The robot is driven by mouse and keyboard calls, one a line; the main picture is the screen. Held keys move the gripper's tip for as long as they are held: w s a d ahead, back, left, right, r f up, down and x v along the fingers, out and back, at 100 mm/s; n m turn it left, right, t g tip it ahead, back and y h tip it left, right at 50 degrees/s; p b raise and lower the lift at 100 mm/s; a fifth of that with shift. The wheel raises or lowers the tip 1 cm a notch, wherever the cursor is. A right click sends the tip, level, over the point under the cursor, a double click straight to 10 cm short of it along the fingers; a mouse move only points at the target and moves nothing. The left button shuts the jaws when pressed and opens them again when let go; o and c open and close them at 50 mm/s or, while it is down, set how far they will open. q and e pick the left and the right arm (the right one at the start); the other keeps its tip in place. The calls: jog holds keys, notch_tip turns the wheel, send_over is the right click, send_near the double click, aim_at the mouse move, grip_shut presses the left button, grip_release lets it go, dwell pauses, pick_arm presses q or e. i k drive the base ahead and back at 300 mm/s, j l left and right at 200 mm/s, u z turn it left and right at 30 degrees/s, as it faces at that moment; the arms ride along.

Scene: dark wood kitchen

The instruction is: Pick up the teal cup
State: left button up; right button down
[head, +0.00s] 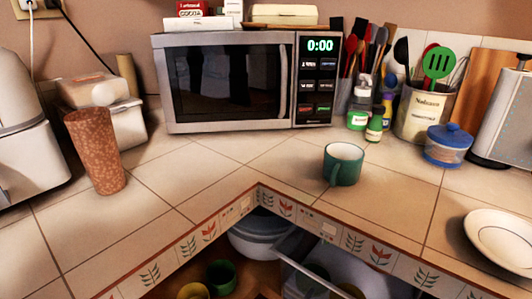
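The teal cup (343,165) stands upright on the tiled counter, in front of the microwave's right side. It is dark green-teal outside with a pale inside, and its handle is on the left, toward the front. Nothing touches it. Neither of my grippers shows in the head view.
A microwave (237,83) stands behind. A brown speckled tumbler (95,150) is at left. A blue-lidded jar (450,145), small bottles (374,129) and a utensil crock (424,114) stand to the cup's right. A white plate (500,238) lies at far right. The counter's inner corner edge is in front.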

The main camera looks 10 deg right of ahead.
aim_at(344, 164)
jog(key=k+z, duration=0.35)
jog(key=k, duration=0.15)
jog(key=k+l+z, duration=0.25)
jog(key=k+z, duration=0.15)
jog(key=k, duration=0.1)
